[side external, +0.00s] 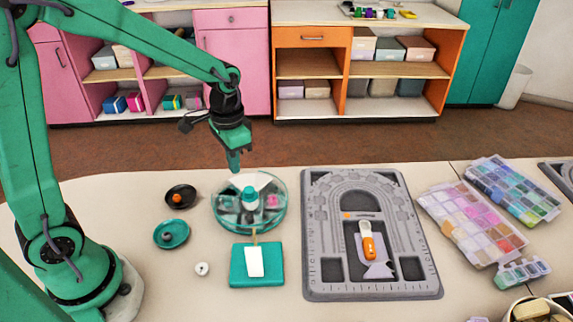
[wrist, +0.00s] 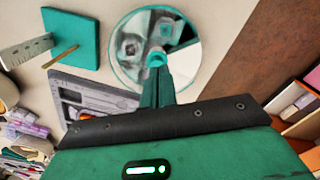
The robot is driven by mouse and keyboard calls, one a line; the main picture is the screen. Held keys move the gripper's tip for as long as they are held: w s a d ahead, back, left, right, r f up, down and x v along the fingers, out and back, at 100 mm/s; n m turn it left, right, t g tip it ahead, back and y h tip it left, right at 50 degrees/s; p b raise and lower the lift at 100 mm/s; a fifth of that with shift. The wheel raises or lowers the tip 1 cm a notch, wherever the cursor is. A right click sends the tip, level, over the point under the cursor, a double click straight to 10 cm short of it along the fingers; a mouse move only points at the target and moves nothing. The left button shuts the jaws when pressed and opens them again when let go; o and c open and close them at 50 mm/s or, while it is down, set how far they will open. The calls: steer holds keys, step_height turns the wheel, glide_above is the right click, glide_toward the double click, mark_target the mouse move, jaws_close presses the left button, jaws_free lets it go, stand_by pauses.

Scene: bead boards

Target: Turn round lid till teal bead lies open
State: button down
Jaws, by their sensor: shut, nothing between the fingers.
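The round container (side external: 217,217) stands on the table under a clear round lid with a teal knob (side external: 249,194) in its middle. Through the lid I see grey, white and pink patches in its sections; a pale wedge shows toward the back. I cannot make out the teal bead for certain. My gripper (side external: 234,168) is shut and empty, pointing down above the container's back left part, and looks clear of the knob. In the wrist view, the shut fingers (wrist: 154,88) overlap the near side of the round container (wrist: 118,62).
A black dish (side external: 190,205) and a teal dish (side external: 160,240) stand left of the container. A teal block (side external: 240,279) with a white piece lies in front. A grey bead board (side external: 318,280) lies right, with bead boxes (side external: 472,222) beyond.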

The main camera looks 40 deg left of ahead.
mark_target(242, 203)
steer(key=shift+f, duration=0.2)
steer(key=shift+f, duration=3.35)
steer(key=shift+w+d, duration=0.15)
steer(key=shift+w, duration=0.05)
steer(key=shift+s+d, duration=0.25)
steer(key=shift+d, duration=0.65)
steer(key=shift+s, duration=0.45)
steer(key=shift+r, duration=0.15)
step_height(242, 203, up, 6)
steer(key=shift+f, duration=0.1)
